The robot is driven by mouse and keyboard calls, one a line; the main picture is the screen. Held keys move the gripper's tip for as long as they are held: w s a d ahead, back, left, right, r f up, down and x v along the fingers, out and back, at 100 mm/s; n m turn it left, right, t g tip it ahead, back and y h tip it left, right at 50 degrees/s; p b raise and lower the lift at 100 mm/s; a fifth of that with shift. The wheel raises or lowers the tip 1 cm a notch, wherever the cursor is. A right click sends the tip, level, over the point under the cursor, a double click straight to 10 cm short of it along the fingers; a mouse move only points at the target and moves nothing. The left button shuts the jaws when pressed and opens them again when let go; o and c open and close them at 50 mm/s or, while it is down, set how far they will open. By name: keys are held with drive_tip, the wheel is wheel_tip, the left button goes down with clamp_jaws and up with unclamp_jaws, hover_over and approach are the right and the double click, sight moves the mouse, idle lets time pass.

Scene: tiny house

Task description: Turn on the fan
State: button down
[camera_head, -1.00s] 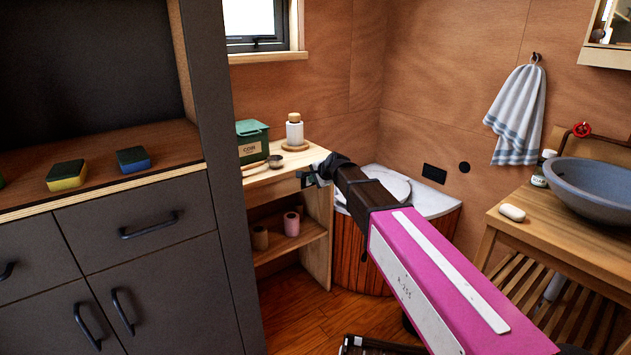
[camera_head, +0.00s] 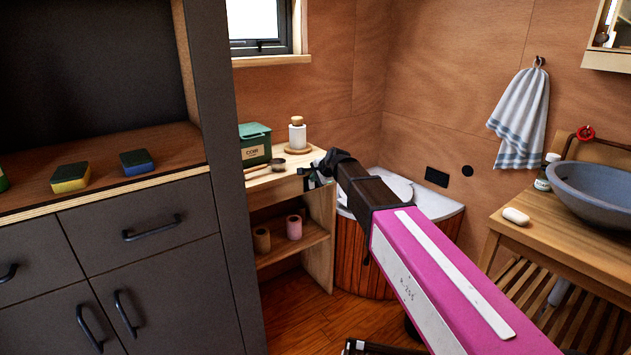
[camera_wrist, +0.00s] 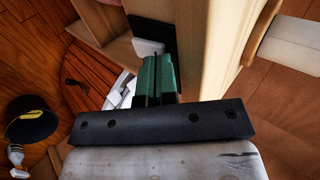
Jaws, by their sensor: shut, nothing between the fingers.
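No fan can be made out in either view. My gripper (camera_wrist: 155,78) shows green fingers in the wrist view, shut and empty. Just beyond the fingertips is a black plate (camera_wrist: 152,32) with a white block (camera_wrist: 147,48) on it, beside pale wood; it may be a switch, but I cannot tell. I cannot tell whether the fingers touch it. In the head view, my gripper (camera_head: 310,180) is at the front right end of the wooden shelf unit (camera_head: 318,235), partly hidden by my wrist.
The grey cabinet (camera_head: 150,240) is to the left. A washstand (camera_head: 560,235) with a basin is to the right. A black wall plate (camera_head: 437,177) is behind.

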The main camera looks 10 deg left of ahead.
drive_tip(key=shift+s+r, duration=0.1)
drive_tip(key=shift+r, duration=0.05)
drive_tip(key=v, duration=1.3)
drive_tip(key=s+d+f+n+g+h, duration=0.1)
drive_tip(key=s+d+f+n+h, duration=0.1)
drive_tip(key=d+f, duration=0.65)
drive_tip(key=s+d+f+n+g+h, duration=0.1)
drive_tip(key=s+d+f+h, duration=0.15)
drive_tip(key=d+f, duration=0.65)
drive_tip(key=s+d+f+n+g+h, duration=0.1)
drive_tip(key=s+d+f+n+g, duration=0.1)
drive_tip(key=s+d+f, duration=0.4)
drive_tip(key=s+d+f+n+g+h, duration=0.2)
drive_tip(key=s+d+f, duration=0.5)
drive_tip(key=d, duration=0.6)
drive_tip(key=shift+s+d+n, duration=0.3)
drive_tip(key=shift+s+n, duration=0.2)
drive_tip(key=shift+s, duration=0.4)
drive_tip(key=shift+f, duration=0.15)
